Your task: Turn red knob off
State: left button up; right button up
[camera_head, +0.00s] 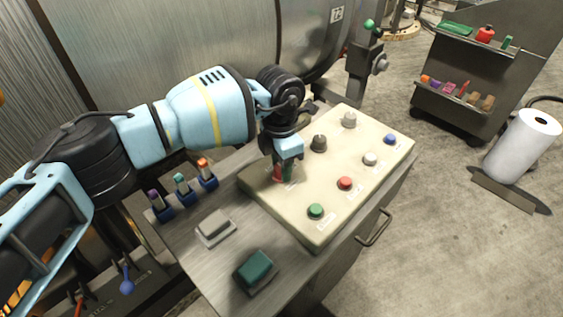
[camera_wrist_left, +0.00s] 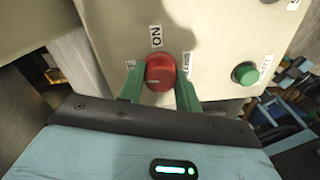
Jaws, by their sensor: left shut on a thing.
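The red knob (camera_head: 277,173) sits at the left corner of the cream control panel (camera_head: 262,192), partly hidden by my left gripper (camera_head: 284,172). In the left wrist view the red knob (camera_wrist_left: 159,72) lies between the two green fingers of my left gripper (camera_wrist_left: 160,88), which is shut on it. A white line on the knob points left in that view. An "ON" label (camera_wrist_left: 156,36) is above the knob, and another label (camera_wrist_left: 187,66) is at its right, partly hidden by a finger. My right gripper is not in view.
The panel also carries a green button (camera_head: 316,210), a red button (camera_head: 345,183), a white button (camera_head: 370,159), a blue button (camera_head: 390,139), a black knob (camera_head: 319,143) and a grey knob (camera_head: 349,119). A dark green switch (camera_head: 256,268) and a grey switch (camera_head: 215,226) are on the metal desk.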

pick_arm(q)
jog(key=shift+r+n, duration=0.1)
jog(key=shift+n, duration=0.5)
jog(key=o, duration=1)
jog(key=shift+c, duration=0.2)
jog(key=shift+w+a+r, duration=0.1)
jog(key=shift+r, duration=3.75)
jog(key=shift+f, duration=0.1)
